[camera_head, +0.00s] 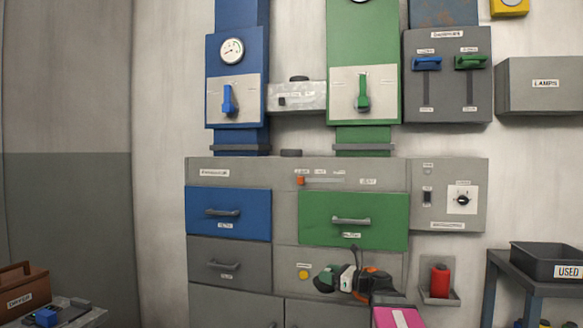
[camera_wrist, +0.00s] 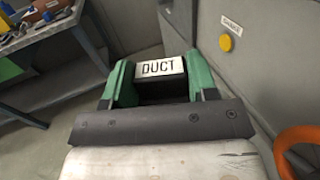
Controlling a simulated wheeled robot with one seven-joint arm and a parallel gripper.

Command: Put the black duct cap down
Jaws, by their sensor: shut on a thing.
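The black duct cap (camera_wrist: 162,89) sits between the two green fingers of my gripper (camera_wrist: 160,80) in the wrist view, its white DUCT label facing the camera. My gripper is shut on it. In the head view my gripper (camera_head: 337,279) is low in front of the grey cabinet, below the green drawer. The cap's white label shows there as a small patch among the green fingers, and the rest of the cap is hard to make out. I cannot tell from these views whether the cap touches any surface.
The grey cabinet has a blue drawer (camera_head: 229,213) and a green drawer (camera_head: 353,221), both shut. A yellow button (camera_wrist: 226,43) is close right of my gripper. A black USED tray (camera_head: 547,262) stands on a side table at right. A cluttered bench (camera_head: 90,318) is at lower left.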

